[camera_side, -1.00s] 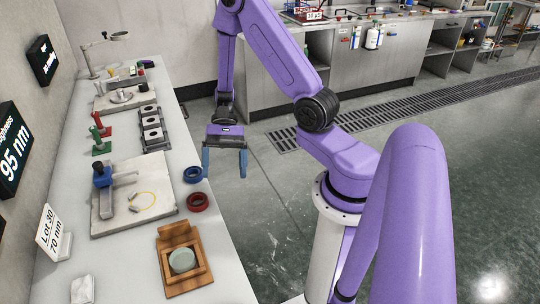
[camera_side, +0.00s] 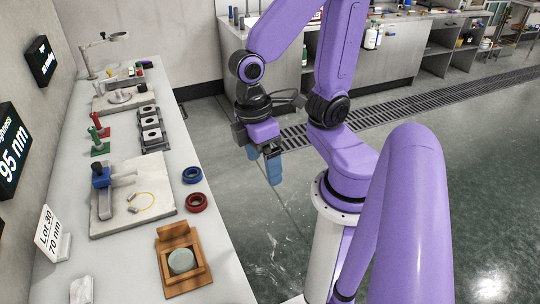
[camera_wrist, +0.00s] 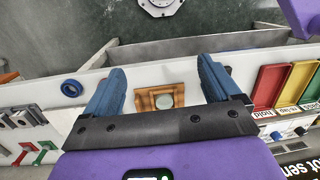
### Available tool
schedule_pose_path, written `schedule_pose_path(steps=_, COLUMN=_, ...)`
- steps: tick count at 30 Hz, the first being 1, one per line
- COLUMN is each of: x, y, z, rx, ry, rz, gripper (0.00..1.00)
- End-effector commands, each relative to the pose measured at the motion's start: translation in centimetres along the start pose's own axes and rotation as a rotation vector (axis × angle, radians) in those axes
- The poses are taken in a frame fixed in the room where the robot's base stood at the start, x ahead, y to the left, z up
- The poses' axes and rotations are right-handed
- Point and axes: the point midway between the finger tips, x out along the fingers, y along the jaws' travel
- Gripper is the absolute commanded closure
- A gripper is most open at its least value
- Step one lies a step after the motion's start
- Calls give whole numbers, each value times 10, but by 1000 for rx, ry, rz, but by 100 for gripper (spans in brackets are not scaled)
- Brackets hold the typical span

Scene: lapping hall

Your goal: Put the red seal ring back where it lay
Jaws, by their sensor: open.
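The red seal ring (camera_side: 197,202) lies flat on the bench near its right edge in the side view. A blue ring (camera_side: 192,175) lies just behind it, close but apart. In the wrist view the blue ring (camera_wrist: 72,88) shows left of my fingers, and I cannot make out the red ring there. My gripper (camera_side: 272,170) is open and empty. It hangs over the floor beyond the bench edge, right of both rings. In the wrist view its two blue fingers (camera_wrist: 163,66) are spread wide, with nothing between them.
A wooden box with a round pale disc (camera_side: 167,266) stands in front of the rings. Left of them is a stone plate (camera_side: 160,214) with a blue-topped stand and a yellow loop. Red, yellow and green trays (camera_wrist: 267,88) show at right in the wrist view.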

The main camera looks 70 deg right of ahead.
Motion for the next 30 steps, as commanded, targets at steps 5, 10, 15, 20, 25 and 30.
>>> schedule_pose_path(steps=5, x=-11, y=-13, z=8, rx=-179, ry=84, rz=67, gripper=10)
schedule_pose_path(steps=10, x=-14, y=-17, z=10, rx=-238, ry=113, rz=89, gripper=10)
schedule_pose_path(steps=15, x=-14, y=-17, z=10, rx=-240, ry=113, rz=90, gripper=10)
schedule_pose_path(steps=20, x=-14, y=-17, z=10, rx=-239, ry=112, rz=89, gripper=10)
schedule_pose_path(steps=25, x=-14, y=-17, z=10, rx=-238, ry=112, rz=89, gripper=10)
schedule_pose_path(steps=30, x=-14, y=-17, z=10, rx=-238, ry=112, rz=89, gripper=10)
